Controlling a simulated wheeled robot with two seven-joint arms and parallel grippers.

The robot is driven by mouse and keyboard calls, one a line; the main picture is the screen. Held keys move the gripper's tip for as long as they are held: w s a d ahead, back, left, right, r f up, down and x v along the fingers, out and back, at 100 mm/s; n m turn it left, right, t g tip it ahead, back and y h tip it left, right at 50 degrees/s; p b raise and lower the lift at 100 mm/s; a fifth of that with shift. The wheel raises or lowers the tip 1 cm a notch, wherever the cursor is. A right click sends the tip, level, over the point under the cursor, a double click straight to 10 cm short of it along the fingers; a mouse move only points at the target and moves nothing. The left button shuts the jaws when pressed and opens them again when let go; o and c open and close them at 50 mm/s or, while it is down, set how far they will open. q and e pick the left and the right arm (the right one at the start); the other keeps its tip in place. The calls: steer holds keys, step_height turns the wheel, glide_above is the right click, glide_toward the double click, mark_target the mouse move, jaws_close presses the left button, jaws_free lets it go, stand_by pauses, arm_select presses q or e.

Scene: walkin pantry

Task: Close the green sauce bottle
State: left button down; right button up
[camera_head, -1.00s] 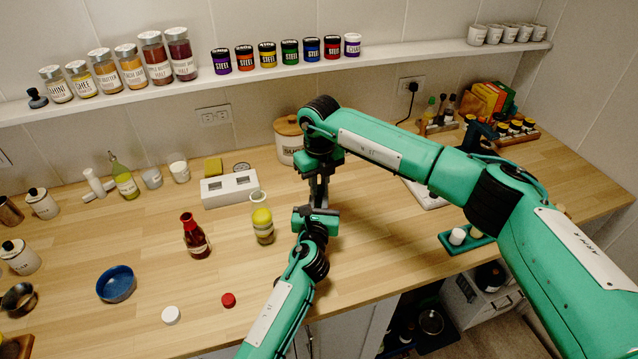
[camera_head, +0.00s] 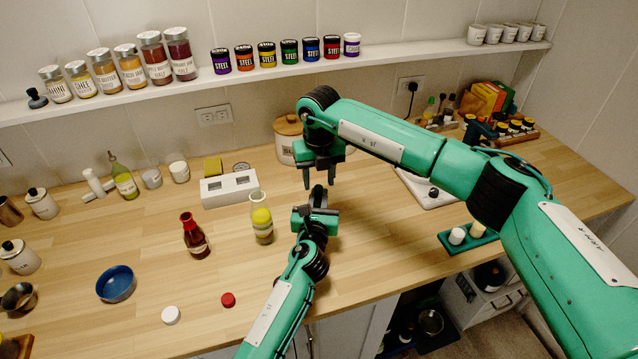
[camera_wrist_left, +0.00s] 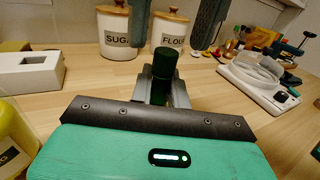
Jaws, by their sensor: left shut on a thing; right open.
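My left gripper (camera_head: 318,208) is shut on a slim dark green bottle (camera_head: 318,193), which it holds upright near the middle of the counter. In the left wrist view the bottle's dark top (camera_wrist_left: 163,60) stands between the fingers; a narrower band shows below it, and it looks like a cap on the neck. The lower bottle is hidden by the gripper. My right gripper (camera_head: 321,172) is directly above the bottle, pointing down, open and empty. Its two grey fingers hang at the top of the left wrist view, apart from the bottle's top.
A red sauce bottle (camera_head: 195,240) and a yellow bottle (camera_head: 262,222) stand left of my left gripper. A white cap (camera_head: 171,315) and a red cap (camera_head: 228,299) lie near the front edge. A white holder (camera_head: 229,188) and a sugar canister (camera_head: 288,140) stand behind.

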arm_select(q)
steer(key=shift+f, duration=0.3)
arm_select(e)
step_height(320, 180, up, 10)
steer(key=shift+f, duration=0.1)
arm_select(q)
steer(key=c, duration=1.3)
jaws_free()
steer(key=shift+o, duration=0.2)
steer(key=shift+w+r, duration=0.1)
steer(key=s+a+b, duration=0.1)
steer(key=s, duration=1.2)
steer(key=shift+s+a, duration=0.25)
steer(key=shift+s, duration=0.15)
arm_select(e)
steer(key=shift+f, duration=0.8)
steer(key=shift+f, duration=0.1)
